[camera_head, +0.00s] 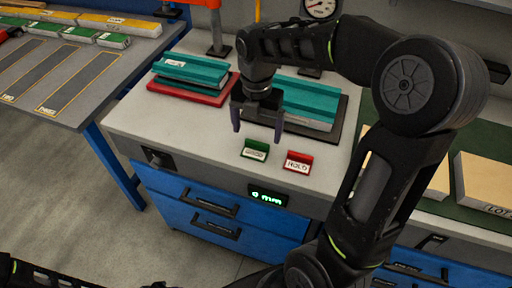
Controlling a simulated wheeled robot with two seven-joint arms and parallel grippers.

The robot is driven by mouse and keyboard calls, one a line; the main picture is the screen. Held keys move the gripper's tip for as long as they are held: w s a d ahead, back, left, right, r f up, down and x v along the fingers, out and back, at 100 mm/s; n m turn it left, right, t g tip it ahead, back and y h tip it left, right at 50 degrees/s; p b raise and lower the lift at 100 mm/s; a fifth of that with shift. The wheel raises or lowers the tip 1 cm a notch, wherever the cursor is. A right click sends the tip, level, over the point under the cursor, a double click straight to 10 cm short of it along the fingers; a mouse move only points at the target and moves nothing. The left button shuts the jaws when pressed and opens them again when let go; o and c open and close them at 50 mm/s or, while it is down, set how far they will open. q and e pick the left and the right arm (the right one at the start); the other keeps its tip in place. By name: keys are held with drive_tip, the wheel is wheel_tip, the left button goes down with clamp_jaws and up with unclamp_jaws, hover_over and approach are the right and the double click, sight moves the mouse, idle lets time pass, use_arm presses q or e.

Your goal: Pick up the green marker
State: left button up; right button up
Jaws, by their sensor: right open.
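The green marker (255,150), a small block with a white label, stands on the pale worktop near its front edge. My right gripper (257,134) is open and empty, pointing down. Its two fingers are spread to the left and right, just above or behind the green marker in the picture. I cannot tell the exact height gap. No contact with the marker shows. My left gripper is not in view; only part of my left arm shows at the bottom left.
A red marker labelled HOLD (298,162) stands close to the right of the green one. Teal panels lie on a red tray (184,93) at left and on a dark tray (338,128) behind the gripper. Blue drawers (222,218) are below.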

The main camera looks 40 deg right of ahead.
sight(256, 144)
drive_tip(key=shift+a+f+p, duration=0.1)
drive_tip(key=shift+f+p, duration=0.2)
drive_tip(key=shift+f, duration=2.3)
drive_tip(key=shift+s, duration=0.1)
drive_tip(key=c, duration=1.5)
drive_tip(key=shift+o, duration=0.2)
drive_tip(key=shift+r, duration=0.15)
wheel_tip(256, 144, up, 10)
